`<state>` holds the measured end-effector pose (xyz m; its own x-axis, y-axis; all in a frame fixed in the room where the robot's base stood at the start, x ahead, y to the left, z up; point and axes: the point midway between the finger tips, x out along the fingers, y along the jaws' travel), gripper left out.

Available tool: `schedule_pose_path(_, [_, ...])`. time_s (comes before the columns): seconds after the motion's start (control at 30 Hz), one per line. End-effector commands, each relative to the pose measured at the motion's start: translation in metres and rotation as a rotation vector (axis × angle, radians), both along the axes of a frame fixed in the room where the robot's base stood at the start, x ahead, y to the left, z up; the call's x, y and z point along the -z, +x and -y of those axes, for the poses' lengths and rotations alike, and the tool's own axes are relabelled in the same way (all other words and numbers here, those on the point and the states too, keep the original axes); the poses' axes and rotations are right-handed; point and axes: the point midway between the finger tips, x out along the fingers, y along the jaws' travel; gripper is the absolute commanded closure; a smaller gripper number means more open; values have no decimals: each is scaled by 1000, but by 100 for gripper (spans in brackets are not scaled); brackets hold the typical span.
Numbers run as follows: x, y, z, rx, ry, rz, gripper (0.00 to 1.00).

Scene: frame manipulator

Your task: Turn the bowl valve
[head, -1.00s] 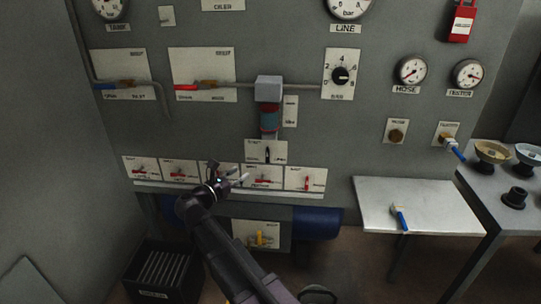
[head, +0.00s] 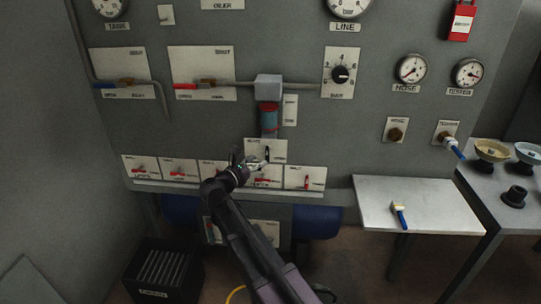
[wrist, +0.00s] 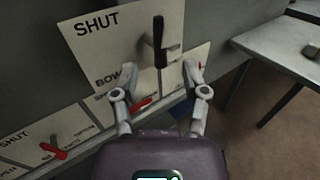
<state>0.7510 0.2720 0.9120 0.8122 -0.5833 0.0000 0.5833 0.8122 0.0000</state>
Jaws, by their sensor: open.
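The bowl valve is a black lever on a pale plate below the red-and-blue bowl in the head view (head: 267,153). In the wrist view its lever (wrist: 158,38) stands roughly upright on a plate (wrist: 105,48) marked SHUT and beginning "BOW". My gripper (wrist: 152,78) is open and empty, with one finger to each side of the lever's line. The lever shows ahead of the fingertips, apart from both fingers. In the head view my gripper (head: 254,160) is at the plate's lower left and covers part of it.
A row of plates with red levers (head: 179,172) runs below, above a ledge (head: 160,188). One red lever (wrist: 55,149) shows at lower left in the wrist view. A side table (head: 440,205) with a blue-handled brush-like item (head: 401,217) stands right. A black crate (head: 155,275) is lower left.

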Motion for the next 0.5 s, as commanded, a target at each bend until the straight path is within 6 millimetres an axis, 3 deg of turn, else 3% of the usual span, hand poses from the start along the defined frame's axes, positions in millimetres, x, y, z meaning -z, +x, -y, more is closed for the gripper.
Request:
schedule_pose_path(0.23, [0, 29, 20, 1, 0, 0, 42])
schedule_pose_path(0.5, [0, 44, 32, 0, 0, 0, 42])
